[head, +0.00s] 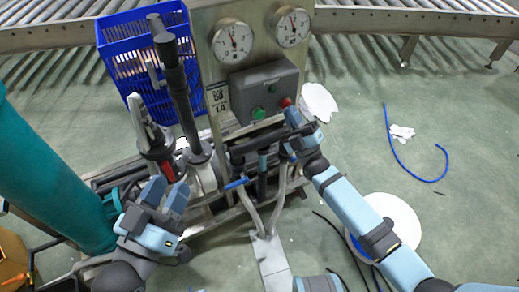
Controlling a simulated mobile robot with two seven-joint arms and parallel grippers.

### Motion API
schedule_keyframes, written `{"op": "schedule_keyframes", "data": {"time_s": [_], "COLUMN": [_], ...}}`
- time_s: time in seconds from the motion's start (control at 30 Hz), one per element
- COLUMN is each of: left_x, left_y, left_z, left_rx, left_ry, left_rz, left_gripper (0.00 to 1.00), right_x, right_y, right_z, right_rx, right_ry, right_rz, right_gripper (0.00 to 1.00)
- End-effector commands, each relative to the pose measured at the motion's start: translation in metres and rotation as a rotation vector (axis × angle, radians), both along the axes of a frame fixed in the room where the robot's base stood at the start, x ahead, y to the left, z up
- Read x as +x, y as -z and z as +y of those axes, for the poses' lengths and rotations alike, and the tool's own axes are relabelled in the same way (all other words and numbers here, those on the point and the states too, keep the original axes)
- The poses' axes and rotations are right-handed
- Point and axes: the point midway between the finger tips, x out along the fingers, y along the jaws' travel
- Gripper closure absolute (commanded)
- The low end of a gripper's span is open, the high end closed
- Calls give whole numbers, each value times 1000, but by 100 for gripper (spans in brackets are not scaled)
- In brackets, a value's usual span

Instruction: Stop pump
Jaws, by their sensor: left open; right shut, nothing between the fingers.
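The pump's control box (265,92) is a dark grey box on a metal panel under two round gauges. It has a green button (258,113) at lower left and a red button (286,102) at lower right. A smaller green spot (272,87) sits above them. My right gripper (293,118) is shut and empty just below the red button; whether it touches the button I cannot tell. My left gripper (168,188) is open and empty, low at left, near a black-and-red lance handle (158,150).
Two gauges (232,40) (291,26) top the panel. A blue crate (125,65) stands behind at left. A thick dark upright handle (178,85) rises left of the panel. A teal column (55,180) stands at far left. Green floor at right holds a blue hose (395,150).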

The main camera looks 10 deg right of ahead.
Motion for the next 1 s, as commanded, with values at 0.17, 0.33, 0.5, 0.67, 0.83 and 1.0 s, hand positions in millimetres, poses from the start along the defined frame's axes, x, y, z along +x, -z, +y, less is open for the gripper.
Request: {"op": "schedule_keyframes", "data": {"time_s": [0.17,0.33,0.5,0.67,0.83,1.0], "left_x": [0,0,0,0,0,0], "left_y": [-3,-3,-10,-19,-27,-32], "left_z": [0,0,0,0,0,0], "left_rx": [0,-2,-2,-1,-1,0], "left_ry": [0,-1,0,0,0,0], "left_rz": [0,1,1,0,0,-1], "left_gripper": [57,57,57,57,57,57], "right_x": [-4,-4,-14,-29,-45,-58], "right_y": [-1,0,-2,-2,-2,-2], "right_z": [-2,-2,-5,-11,-17,-21], "right_rx": [-1,-1,-1,-1,0,-1], "right_ry": [0,0,0,1,0,0], "right_rz": [-1,-1,1,1,2,1], "right_gripper": [100,100,100,100,100,100]}}
